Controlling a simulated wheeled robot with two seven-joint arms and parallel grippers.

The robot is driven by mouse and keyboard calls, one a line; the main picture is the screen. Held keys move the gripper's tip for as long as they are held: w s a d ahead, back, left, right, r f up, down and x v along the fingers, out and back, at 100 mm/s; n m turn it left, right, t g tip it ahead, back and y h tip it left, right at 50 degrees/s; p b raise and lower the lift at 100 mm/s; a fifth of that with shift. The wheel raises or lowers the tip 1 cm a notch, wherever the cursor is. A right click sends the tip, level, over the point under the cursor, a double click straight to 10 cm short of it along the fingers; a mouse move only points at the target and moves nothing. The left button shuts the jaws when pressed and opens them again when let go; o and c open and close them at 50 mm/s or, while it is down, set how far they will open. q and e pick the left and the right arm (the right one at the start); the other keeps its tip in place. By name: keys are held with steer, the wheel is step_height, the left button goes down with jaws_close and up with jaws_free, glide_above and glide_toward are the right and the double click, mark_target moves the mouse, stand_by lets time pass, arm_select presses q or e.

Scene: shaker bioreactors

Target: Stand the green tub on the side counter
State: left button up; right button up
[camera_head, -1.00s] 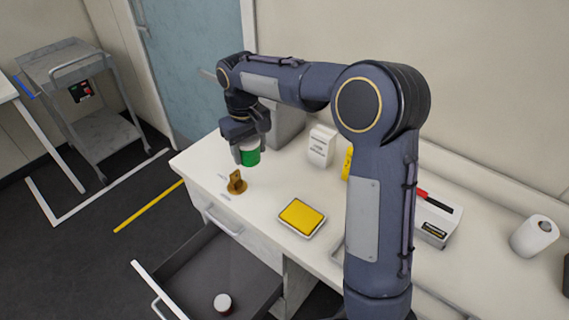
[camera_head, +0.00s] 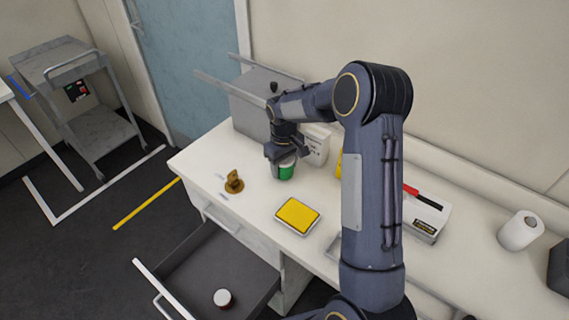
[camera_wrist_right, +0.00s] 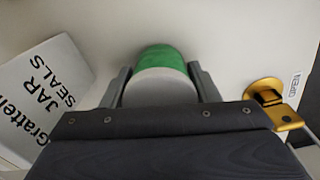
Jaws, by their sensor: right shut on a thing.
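The green tub (camera_head: 286,172) has a green body and a pale lid. My right gripper (camera_head: 284,163) is shut on it, with a finger on each side. In the right wrist view the tub (camera_wrist_right: 162,62) sits between the two fingers (camera_wrist_right: 163,88), pale lid toward the camera. The tub is at or just above the white counter (camera_head: 245,212); I cannot tell whether it touches. My left gripper is not in view.
A white jar seals box (camera_head: 317,148) stands close behind the tub. A brass piece (camera_head: 234,182) and a yellow-topped tray (camera_head: 298,215) are nearby on the counter. An open drawer (camera_head: 215,268) holds a small white-topped jar (camera_head: 223,298). A grey box (camera_head: 250,100) stands behind.

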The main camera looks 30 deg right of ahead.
steer(key=shift+f, duration=0.2)
steer(key=o, duration=1)
steer(key=shift+r, duration=0.1)
steer(key=shift+o, duration=0.2)
